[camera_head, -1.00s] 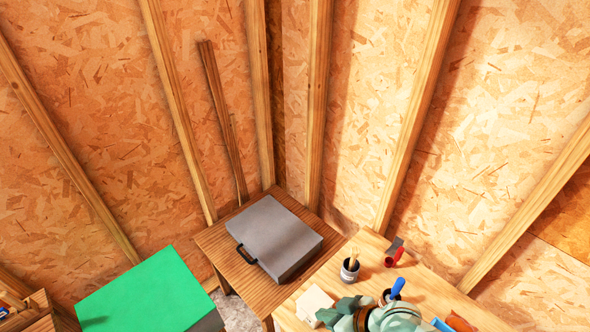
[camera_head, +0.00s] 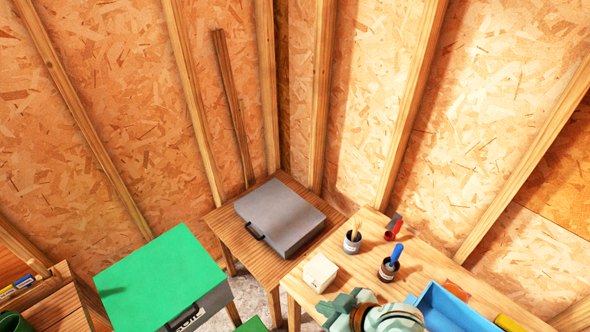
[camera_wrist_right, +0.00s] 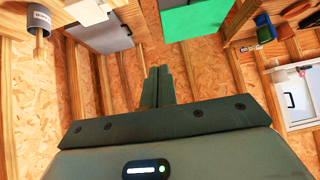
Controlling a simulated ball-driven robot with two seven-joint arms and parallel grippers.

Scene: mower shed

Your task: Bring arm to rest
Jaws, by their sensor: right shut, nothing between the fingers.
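My right gripper (camera_head: 334,306) is pale green and shows at the bottom of the head view, by the front edge of the light wooden workbench (camera_head: 432,263). In the right wrist view its two dark fingers (camera_wrist_right: 158,86) lie together with nothing between them. It is apart from the white block (camera_head: 320,272) on the bench. Most of the right arm is cut off by the lower picture edge. My left gripper is in neither view.
On the bench stand a cup with a wooden-handled tool (camera_head: 352,242), a cup with a blue-handled tool (camera_head: 389,268), a red-handled hammer (camera_head: 393,230) and a blue tray (camera_head: 449,309). A grey case (camera_head: 280,216) lies on a side table. A green-topped box (camera_head: 160,279) stands left.

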